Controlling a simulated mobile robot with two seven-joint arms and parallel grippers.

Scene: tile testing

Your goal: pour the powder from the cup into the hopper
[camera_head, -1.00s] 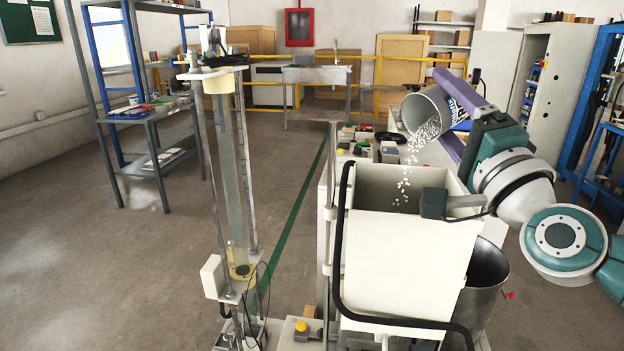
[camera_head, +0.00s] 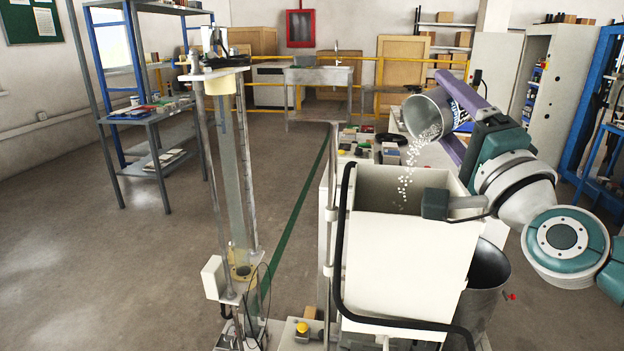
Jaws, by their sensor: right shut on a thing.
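The metal cup (camera_head: 424,115) is tilted on its side above the hopper, its mouth facing down and to the left. White powder pieces (camera_head: 405,181) fall from its mouth into the open top of the white hopper (camera_head: 400,262). More powder shows at the cup's mouth. My right gripper (camera_head: 466,122) is shut on the cup at its right side, with the arm coming in from the right. The fingertips are partly hidden by the cup and the gripper body. The hopper's inside bottom is hidden by its front wall. My left gripper is not in view.
A tall rig with a clear tube (camera_head: 232,170) stands left of the hopper. A black hose or handle (camera_head: 341,240) runs along the hopper's left and front. A metal bucket (camera_head: 487,285) sits behind the hopper at right. A shelf (camera_head: 150,115) stands at the back left.

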